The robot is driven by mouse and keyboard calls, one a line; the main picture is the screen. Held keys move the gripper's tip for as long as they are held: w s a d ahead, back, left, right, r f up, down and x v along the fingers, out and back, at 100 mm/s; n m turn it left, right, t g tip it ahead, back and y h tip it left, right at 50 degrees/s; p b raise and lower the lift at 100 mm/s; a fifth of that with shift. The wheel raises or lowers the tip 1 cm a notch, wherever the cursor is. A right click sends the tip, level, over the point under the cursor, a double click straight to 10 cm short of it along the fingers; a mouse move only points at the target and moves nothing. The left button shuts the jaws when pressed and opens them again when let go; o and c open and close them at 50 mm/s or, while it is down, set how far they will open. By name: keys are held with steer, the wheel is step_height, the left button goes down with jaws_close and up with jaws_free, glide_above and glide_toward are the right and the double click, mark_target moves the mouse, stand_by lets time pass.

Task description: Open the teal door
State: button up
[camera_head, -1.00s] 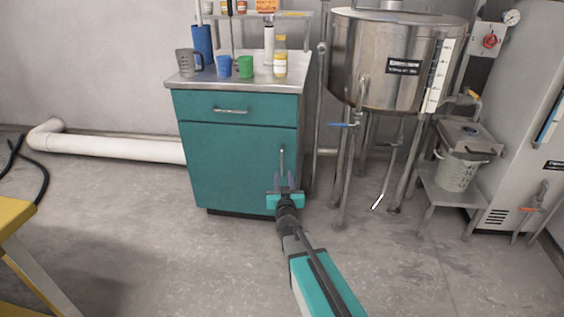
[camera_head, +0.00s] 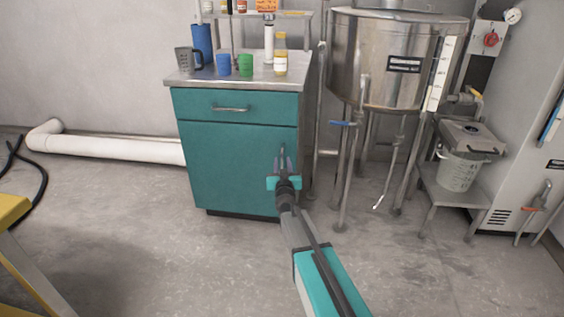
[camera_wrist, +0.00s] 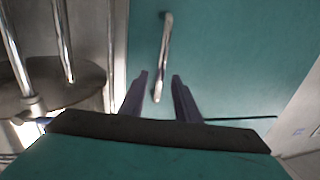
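The teal door (camera_head: 232,168) is the lower front of a cabinet and looks closed. Its vertical metal handle (camera_head: 282,152) is near the door's right edge. In the wrist view the handle (camera_wrist: 163,55) runs down the teal door (camera_wrist: 215,60), its lower end between the fingertips in the picture. My gripper (camera_head: 283,166) is in front of the handle's lower part. In the wrist view my gripper (camera_wrist: 159,76) has its two fingers apart, one on each side of the handle's lower end. I cannot tell whether they touch it.
A teal drawer (camera_head: 240,106) is above the door. Cups and bottles stand on the metal top (camera_head: 262,84). A steel tank (camera_head: 385,60) on legs stands close to the cabinet's right. A yellow table (camera_head: 14,211) is at the left edge. The floor before the cabinet is clear.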

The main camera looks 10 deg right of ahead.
steer(key=shift+w+d+b, duration=0.2)
steer(key=shift+w+b, duration=0.15)
steer(key=shift+w, duration=1.1)
jaws_close()
